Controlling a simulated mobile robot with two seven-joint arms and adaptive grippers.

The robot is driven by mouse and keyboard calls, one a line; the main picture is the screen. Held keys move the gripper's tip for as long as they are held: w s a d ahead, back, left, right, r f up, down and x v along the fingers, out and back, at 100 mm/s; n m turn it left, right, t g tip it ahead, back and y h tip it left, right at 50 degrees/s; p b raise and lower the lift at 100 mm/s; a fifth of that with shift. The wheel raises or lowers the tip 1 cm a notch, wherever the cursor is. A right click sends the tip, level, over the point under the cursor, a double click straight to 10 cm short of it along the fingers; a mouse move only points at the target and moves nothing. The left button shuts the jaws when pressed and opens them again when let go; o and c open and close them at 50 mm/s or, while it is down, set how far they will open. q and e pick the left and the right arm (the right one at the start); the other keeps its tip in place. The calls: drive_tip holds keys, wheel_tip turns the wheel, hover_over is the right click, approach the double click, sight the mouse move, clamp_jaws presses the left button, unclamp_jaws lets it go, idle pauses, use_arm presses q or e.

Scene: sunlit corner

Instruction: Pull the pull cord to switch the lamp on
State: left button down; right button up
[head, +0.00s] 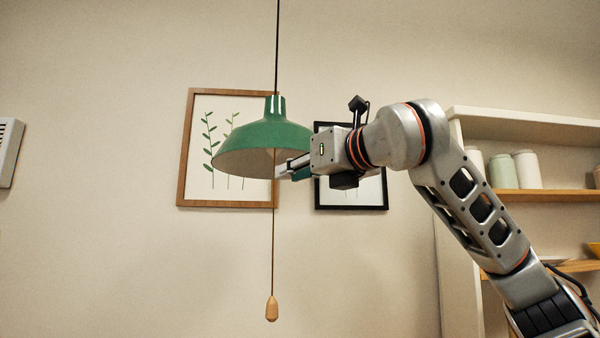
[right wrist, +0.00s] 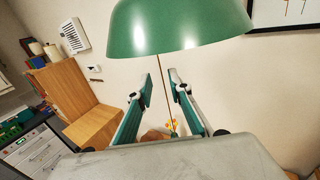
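The green pendant lamp (head: 262,138) hangs from a dark cable, and no glow shows from it. Its thin pull cord (head: 273,245) hangs straight down from under the shade to a wooden knob (head: 272,309). My right gripper (head: 282,171) is level with the shade's lower rim, at its right side, well above the knob. In the right wrist view its two fingers (right wrist: 163,80) are apart, with the shade (right wrist: 180,25) above. The cord (right wrist: 160,75) shows in the gap between them; whether it is really between the fingertips I cannot tell. My left gripper is not in view.
Two framed pictures, one wood-framed (head: 183,170) and one black-framed (head: 350,208), hang on the wall behind the lamp. A white shelf unit (head: 455,220) with jars stands at right. The space around the knob is clear. A wooden cabinet (right wrist: 75,95) shows in the wrist view.

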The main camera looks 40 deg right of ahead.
drive_tip(key=w, duration=0.5)
drive_tip(key=shift+w+d+f, duration=0.1)
drive_tip(key=shift+w+d, duration=0.05)
drive_tip(key=shift+w, duration=0.25)
clamp_jaws()
